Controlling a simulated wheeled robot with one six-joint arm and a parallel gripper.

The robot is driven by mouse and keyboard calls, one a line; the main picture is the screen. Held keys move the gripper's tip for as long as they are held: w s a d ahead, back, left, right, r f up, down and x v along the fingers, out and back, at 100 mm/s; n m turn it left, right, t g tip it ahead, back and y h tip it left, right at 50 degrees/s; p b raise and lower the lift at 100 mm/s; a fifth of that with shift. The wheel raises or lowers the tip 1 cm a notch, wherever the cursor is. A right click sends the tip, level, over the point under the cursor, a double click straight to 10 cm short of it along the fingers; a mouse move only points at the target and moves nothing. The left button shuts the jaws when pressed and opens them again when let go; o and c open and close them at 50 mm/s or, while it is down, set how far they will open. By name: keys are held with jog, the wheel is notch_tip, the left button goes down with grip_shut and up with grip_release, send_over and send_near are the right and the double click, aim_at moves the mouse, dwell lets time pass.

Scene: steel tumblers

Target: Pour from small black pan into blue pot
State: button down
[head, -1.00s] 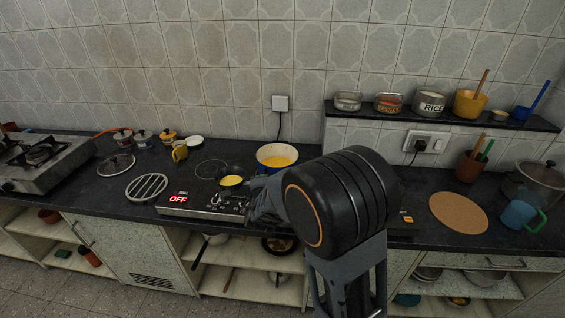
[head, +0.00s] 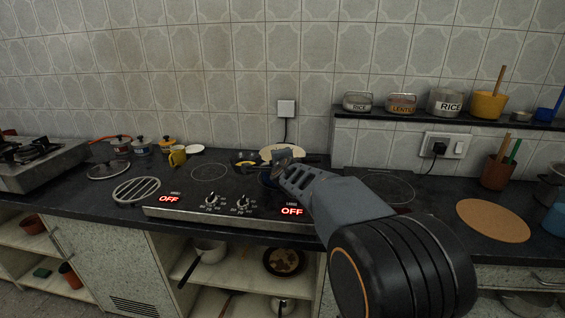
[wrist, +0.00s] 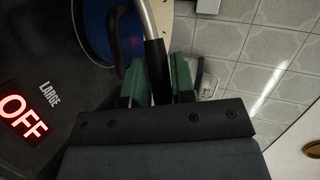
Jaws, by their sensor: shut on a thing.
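The small black pan (head: 243,162) has yellow contents and is at the back of the cooktop in the head view. My gripper (head: 287,160) is just right of it. In the wrist view my gripper's green fingers (wrist: 158,82) are shut on the pan's black handle (wrist: 157,70), with its metal stem running up out of frame. The pot (wrist: 95,25) is beside the handle in the wrist view. I cannot tell how far the pan is tilted.
The black cooktop (head: 190,203) shows red OFF displays and has free burners left and right. A round cork mat (head: 493,220) lies right. The shelf (head: 450,119) holds tins.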

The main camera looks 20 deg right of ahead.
jog(key=shift+d+r, duration=0.15)
jog(key=shift+d, duration=0.05)
dwell(0.4)
jog(key=d+m+y+p, duration=0.1)
jog(key=p, duration=0.1)
jog(key=w+d+r+m+g+p, duration=0.1)
jog(key=p, duration=0.1)
jog(key=shift+d+r+y, duration=0.1)
jog(key=shift+d+y, duration=0.3)
jog(key=shift+d+p, duration=0.25)
jog(key=shift+p, duration=0.1)
jog(key=shift+w+d+m+g+y+p, duration=0.25)
jog(key=shift+d+m+y+p, duration=0.2)
jog(key=shift+p, duration=0.35)
jog(key=shift+w+d+m+g+y+p, duration=0.1)
jog(key=shift+d+m+g+y+p, duration=0.25)
jog(key=shift+d+p, duration=0.35)
jog(key=shift+w+d+m+g+y+p, duration=0.2)
jog(key=shift+d+m+y+p, duration=0.15)
jog(key=shift+p, duration=0.55)
jog(key=shift+w+d+f+m+g+y+p, duration=0.15)
jog(key=shift+f+m+y+p, duration=0.15)
jog(key=shift+f, duration=0.2)
jog(key=shift+s+d+f+m+g+y+p, duration=0.15)
jog(key=shift+f+y+p, duration=0.1)
jog(key=shift+f+p, duration=0.2)
